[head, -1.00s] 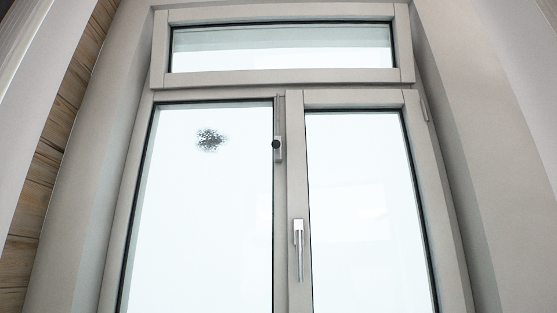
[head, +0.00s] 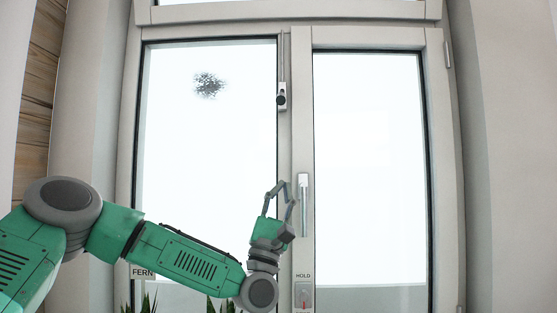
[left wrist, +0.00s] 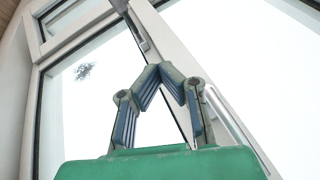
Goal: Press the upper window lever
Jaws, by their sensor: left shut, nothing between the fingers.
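The upper window lever (head: 281,97), a small grey fitting with a dark round knob, sits on the centre post of the window. In the left wrist view a grey fitting on the post (left wrist: 128,18), probably this lever, shows at the top, beyond the fingertips. A silver window handle (head: 303,205) hangs down on the right sash, lower than the lever. My left gripper (head: 284,187) is in front of the centre post, below the lever and just left of the handle. Its fingertips (left wrist: 166,70) meet with nothing between them. My right gripper is not in view.
A dark speckled patch (head: 209,85) is on the left pane. A switch marked HOLD (head: 304,295) is low on the frame. A FERN label (head: 143,272) and plant leaves (head: 147,302) show at the bottom left. The space around the lever is clear.

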